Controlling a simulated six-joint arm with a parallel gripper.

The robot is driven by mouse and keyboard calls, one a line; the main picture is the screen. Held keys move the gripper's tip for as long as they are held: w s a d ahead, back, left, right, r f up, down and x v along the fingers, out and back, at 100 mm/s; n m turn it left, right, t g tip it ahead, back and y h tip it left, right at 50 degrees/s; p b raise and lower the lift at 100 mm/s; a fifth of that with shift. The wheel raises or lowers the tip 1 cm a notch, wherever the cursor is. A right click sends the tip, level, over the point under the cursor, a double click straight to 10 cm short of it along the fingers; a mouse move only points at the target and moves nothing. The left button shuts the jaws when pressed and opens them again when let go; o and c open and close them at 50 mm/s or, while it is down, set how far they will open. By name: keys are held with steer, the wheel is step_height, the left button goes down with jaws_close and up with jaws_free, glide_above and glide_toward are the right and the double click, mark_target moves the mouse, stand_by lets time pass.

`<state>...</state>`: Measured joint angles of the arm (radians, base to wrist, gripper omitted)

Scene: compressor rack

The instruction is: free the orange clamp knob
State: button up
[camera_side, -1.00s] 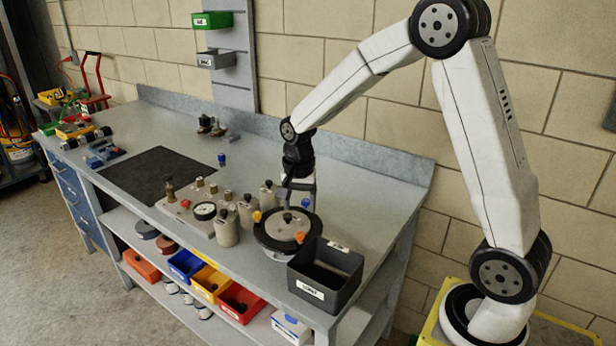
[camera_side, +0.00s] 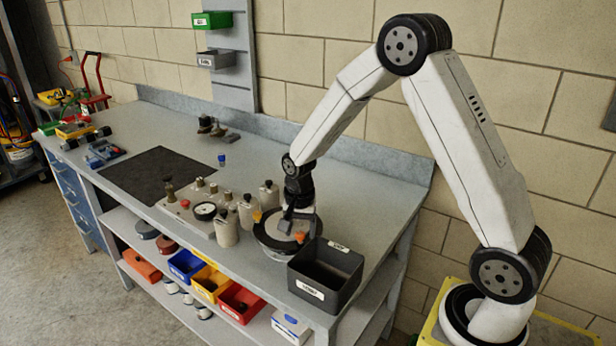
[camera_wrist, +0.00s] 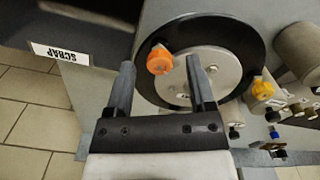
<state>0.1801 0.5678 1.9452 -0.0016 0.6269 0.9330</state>
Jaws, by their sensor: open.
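The orange clamp knob (camera_side: 299,237) sits at the near rim of a round, black-rimmed vessel with a grey lid (camera_side: 275,228). The orange knob (camera_wrist: 159,60) also shows in the wrist view, at the lid's edge. My gripper (camera_side: 288,225) is low over the lid, pointing down. In the wrist view my gripper (camera_wrist: 160,68) is open, its two dark fingers apart, and the orange knob appears between the fingertips. Contact with the knob cannot be made out. A yellow knob (camera_wrist: 262,89) sits on the rim farther round; it also shows in the side view (camera_side: 256,217).
A dark open bin (camera_side: 325,272) stands right beside the vessel; its label (camera_wrist: 58,54) reads SCRAP in the wrist view. Grey canisters (camera_side: 226,228) and a panel with a gauge (camera_side: 205,211) stand to the left. A black mat (camera_side: 160,175) lies clear farther left.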

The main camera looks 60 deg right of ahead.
steer(key=shift+f, duration=0.1)
jaws_close()
steer(key=shift+n, duration=0.5)
steer(key=n, duration=0.3)
steer(key=shift+n, duration=0.3)
steer(key=n, duration=0.4)
steer(key=shift+n, duration=0.3)
steer(key=n, duration=0.4)
steer(key=shift+n, duration=0.3)
steer(key=n, duration=0.4)
